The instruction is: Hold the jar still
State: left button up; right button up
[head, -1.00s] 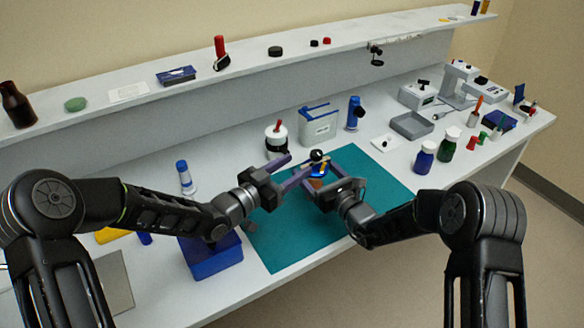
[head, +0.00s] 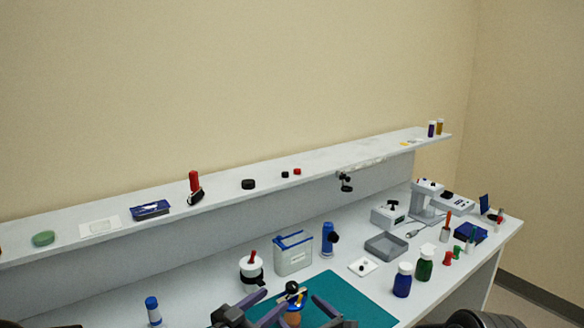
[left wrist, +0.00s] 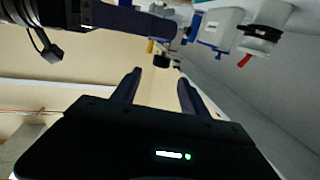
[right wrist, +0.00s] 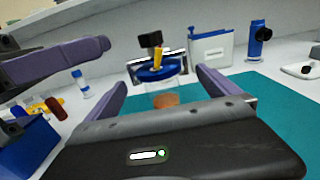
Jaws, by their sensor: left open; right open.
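The jar (right wrist: 166,97) is clear with orange-brown contents and a blue lid; a black knob and a yellow piece show on top. It stands on the teal mat (right wrist: 270,100). My right gripper (right wrist: 160,80) is open, with the jar between and beyond its fingertips in the right wrist view. In the head view the jar (head: 294,318) is at the bottom edge, its lower part cut off. My left gripper (head: 273,301) is open at the jar's left; its fingers also show in the left wrist view (left wrist: 160,76). I cannot tell whether either gripper touches the jar.
A white pot with a red top (head: 251,268), a blue-rimmed container (head: 293,257) and a blue instrument (head: 328,240) stand behind the mat. A grey tray (head: 386,247) and blue (head: 402,281) and green (head: 425,264) bottles are to the right. A shelf (head: 225,188) runs along the back.

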jog(key=v, duration=0.8)
